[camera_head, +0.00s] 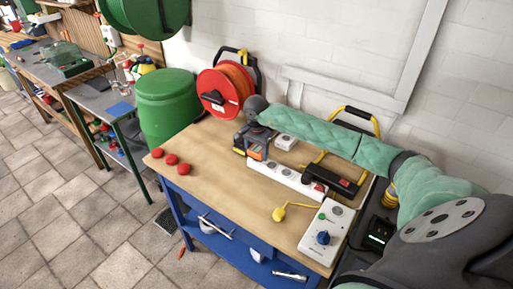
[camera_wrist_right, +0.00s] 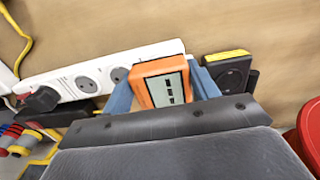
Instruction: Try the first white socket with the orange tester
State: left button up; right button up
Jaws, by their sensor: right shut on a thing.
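The orange tester (camera_wrist_right: 165,82) with a small display is held between the blue fingers of my right gripper (camera_wrist_right: 163,90). In the head view the tester (camera_head: 256,154) shows small beneath the wrist, at the left end of the white socket strip (camera_head: 287,178). In the right wrist view the strip (camera_wrist_right: 93,78) runs left from beside the tester, with round sockets facing up and a black plug (camera_wrist_right: 40,99) in its far left part. The tester overlaps the strip's near end in that view. I cannot tell whether it touches a socket. My left gripper is out of view.
A black socket block with a yellow edge (camera_wrist_right: 229,70) stands right of the tester in the wrist view. On the bench are a red cable reel (camera_head: 222,92), a white box with a blue knob (camera_head: 323,236) and several red balls (camera_head: 171,160). The bench's front middle is clear.

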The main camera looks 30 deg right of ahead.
jog(key=shift+d+f, duration=0.1)
jog(key=shift+f, duration=0.2)
pick_arm(q)
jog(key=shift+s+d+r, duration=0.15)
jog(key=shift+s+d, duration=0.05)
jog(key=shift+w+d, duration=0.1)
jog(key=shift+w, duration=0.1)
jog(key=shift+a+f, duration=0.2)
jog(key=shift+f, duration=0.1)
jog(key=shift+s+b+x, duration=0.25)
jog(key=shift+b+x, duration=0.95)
jog(key=shift+b, duration=0.3)
dwell(1.3)
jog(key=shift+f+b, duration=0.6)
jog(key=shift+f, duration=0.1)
pick_arm(e)
jog(key=shift+f, duration=0.6)
jog(key=o, duration=1)
